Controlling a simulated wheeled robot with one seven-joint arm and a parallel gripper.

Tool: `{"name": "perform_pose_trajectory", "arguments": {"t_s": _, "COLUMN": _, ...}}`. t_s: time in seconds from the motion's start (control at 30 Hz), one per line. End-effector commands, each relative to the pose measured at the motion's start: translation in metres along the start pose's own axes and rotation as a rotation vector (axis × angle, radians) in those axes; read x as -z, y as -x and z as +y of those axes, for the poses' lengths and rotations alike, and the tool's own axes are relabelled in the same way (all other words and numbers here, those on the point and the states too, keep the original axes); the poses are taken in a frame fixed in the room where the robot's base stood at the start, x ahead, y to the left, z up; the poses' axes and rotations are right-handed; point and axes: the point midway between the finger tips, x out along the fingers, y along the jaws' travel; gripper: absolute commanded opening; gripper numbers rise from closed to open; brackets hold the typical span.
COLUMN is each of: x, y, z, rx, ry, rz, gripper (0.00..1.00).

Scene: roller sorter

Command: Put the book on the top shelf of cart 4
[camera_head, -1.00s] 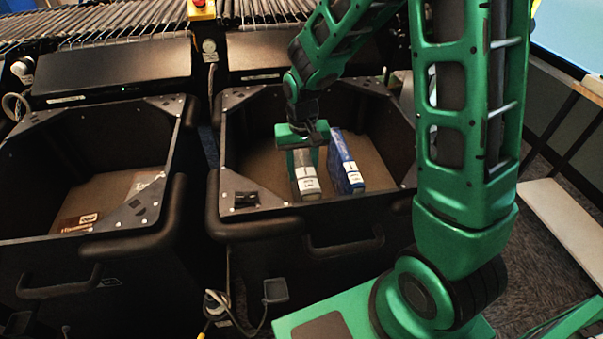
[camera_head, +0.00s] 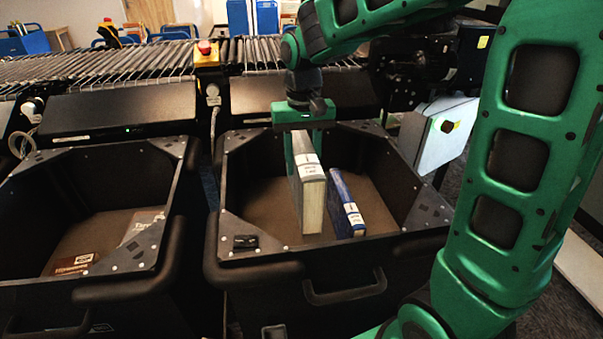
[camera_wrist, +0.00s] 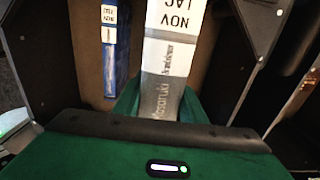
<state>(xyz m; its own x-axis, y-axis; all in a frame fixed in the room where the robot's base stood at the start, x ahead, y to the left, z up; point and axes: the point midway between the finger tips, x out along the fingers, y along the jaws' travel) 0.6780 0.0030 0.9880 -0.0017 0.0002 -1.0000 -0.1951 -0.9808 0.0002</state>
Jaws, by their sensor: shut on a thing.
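My gripper (camera_head: 303,135) is shut on a pale grey-white book (camera_head: 308,195) with a white spine label, held upright in the right-hand black bin. In the wrist view the held book (camera_wrist: 168,75) shows its spine between the green fingers, with the letters "NOV JAC" on its label. A blue book (camera_head: 346,203) with a white label stands in the same bin just right of the held book; it also shows in the wrist view (camera_wrist: 117,60). I cannot tell whether the held book is clear of the bin floor. No cart marked 4 can be made out.
The right bin (camera_head: 265,268) has a high dark rim around the held book. A left bin (camera_head: 130,283) holds a few flat books (camera_head: 125,235). A roller conveyor (camera_head: 110,77) runs behind, with a red-and-yellow stop button (camera_head: 205,50). Blue carts (camera_head: 252,17) stand far back.

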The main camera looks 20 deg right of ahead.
Motion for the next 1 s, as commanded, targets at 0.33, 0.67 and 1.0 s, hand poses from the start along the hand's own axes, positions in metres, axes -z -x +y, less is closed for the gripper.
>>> {"name": "perform_pose_trajectory", "arguments": {"t_s": 0.33, "x": 0.001, "y": 0.006, "z": 0.0, "rx": 0.001, "ry": 0.0, "rz": 0.003, "gripper": 0.0}}
{"name": "perform_pose_trajectory", "arguments": {"t_s": 0.67, "x": 0.001, "y": 0.017, "z": 0.0, "rx": 0.001, "ry": -0.001, "rz": 0.004, "gripper": 0.0}}
{"name": "perform_pose_trajectory", "arguments": {"t_s": 1.0, "x": 0.001, "y": 0.042, "z": 0.0, "rx": 0.001, "ry": -0.001, "rz": 0.004, "gripper": 0.0}}
